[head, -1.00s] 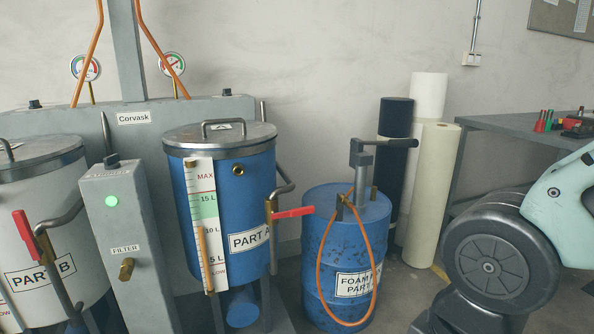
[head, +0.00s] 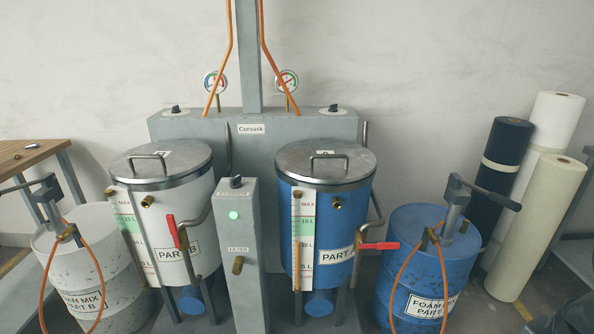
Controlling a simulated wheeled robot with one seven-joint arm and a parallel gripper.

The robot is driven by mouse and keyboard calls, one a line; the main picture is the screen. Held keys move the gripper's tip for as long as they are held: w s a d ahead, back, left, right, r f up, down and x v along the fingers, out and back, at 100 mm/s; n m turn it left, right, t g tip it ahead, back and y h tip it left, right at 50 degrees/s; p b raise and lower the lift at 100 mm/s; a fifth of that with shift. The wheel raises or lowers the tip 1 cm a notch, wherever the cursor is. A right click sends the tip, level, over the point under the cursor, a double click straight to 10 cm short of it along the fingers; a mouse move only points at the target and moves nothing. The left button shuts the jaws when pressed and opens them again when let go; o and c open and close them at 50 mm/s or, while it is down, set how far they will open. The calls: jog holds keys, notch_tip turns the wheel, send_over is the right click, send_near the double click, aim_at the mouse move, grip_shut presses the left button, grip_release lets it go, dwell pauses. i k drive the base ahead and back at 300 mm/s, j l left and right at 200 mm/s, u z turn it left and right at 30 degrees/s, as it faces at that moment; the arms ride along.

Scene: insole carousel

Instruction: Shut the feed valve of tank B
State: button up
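Tank B (head: 200,195) is the white tank labelled PART B, left of the middle in the head view, with a metal lid. Its feed valve has a red lever (head: 174,231) at the tank's right front. The lever stands nearly upright, slightly tilted, roughly along the pipe below it. A grey curved pipe (head: 198,214) runs to the valve. Tank A (head: 347,212) is blue, to the right; its red lever (head: 380,246) points sideways to the right. My gripper is not in view.
A grey post (head: 246,285) with a green light stands between the tanks, close to tank B's lever. A white drum (head: 132,272) with an orange hose stands left, a blue drum (head: 455,255) right. Rolls (head: 497,165) stand far right. A bench (head: 32,157) is at left.

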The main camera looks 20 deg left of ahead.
aim_at(170, 218)
jog(key=u, duration=1.65)
jog(key=i+l+u, duration=0.75)
